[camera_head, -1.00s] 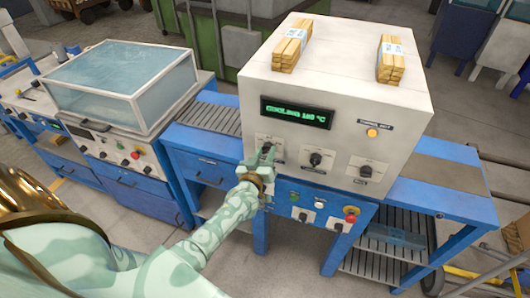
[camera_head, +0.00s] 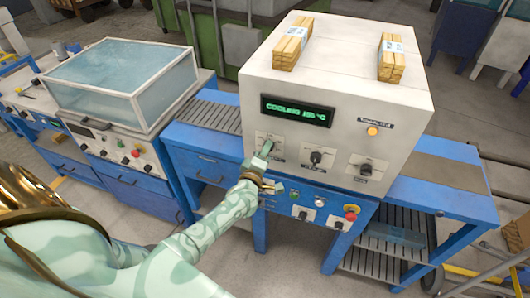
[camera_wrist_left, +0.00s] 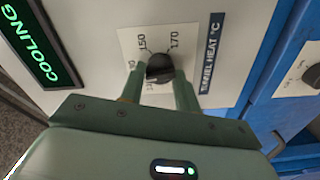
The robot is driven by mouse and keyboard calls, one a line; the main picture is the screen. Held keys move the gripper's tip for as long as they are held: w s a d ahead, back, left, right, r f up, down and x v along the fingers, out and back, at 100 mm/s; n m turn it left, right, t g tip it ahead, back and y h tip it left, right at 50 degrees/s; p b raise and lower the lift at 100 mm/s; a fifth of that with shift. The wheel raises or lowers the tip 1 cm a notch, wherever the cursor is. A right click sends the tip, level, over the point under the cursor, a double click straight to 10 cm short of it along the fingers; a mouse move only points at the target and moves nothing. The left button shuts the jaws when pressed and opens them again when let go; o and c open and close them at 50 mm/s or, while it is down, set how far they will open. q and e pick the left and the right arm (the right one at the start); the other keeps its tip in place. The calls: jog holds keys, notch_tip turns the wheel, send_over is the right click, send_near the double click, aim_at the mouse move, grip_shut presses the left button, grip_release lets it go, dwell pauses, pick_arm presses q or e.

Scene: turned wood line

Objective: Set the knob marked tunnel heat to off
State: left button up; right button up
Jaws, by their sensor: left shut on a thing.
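The tunnel heat knob (camera_wrist_left: 160,68) is small, round and black, on a white dial plate (camera_wrist_left: 185,38) with a dark tunnel heat label (camera_wrist_left: 209,50) beside it. The marks 150 and 170 are readable; other marks are partly covered by my fingers, and I cannot tell where the pointer stands. My left gripper (camera_wrist_left: 160,80) has one pale green finger on each side of the knob and is shut on it. In the head view, my left gripper (camera_head: 262,158) is at the left dial of the white machine (camera_head: 350,85) and hides the knob. My right gripper is not in view.
The machine's display (camera_head: 297,110) reads COOLING with a temperature around 155 °C. Another black knob (camera_head: 316,157) and a third (camera_head: 366,169) are to the right. A red stop button (camera_head: 350,216) is below. Wood bundles (camera_head: 291,44) lie on top.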

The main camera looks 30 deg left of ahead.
pick_arm(q)
jog(key=shift+d+f+n+b, duration=0.15)
jog(key=shift+n+b, duration=1.65)
jog(key=shift+n, duration=3.75)
jog(key=shift+a+f+n+b, duration=0.15)
jog(key=shift+n+b, duration=1.65)
jog(key=shift+n, duration=3.75)
jog(key=shift+d, duration=0.15)
jog(key=o, duration=1)
jog(key=shift+s, duration=0.15)
jog(key=v, duration=1.6)
jog(key=shift+b, duration=0.3)
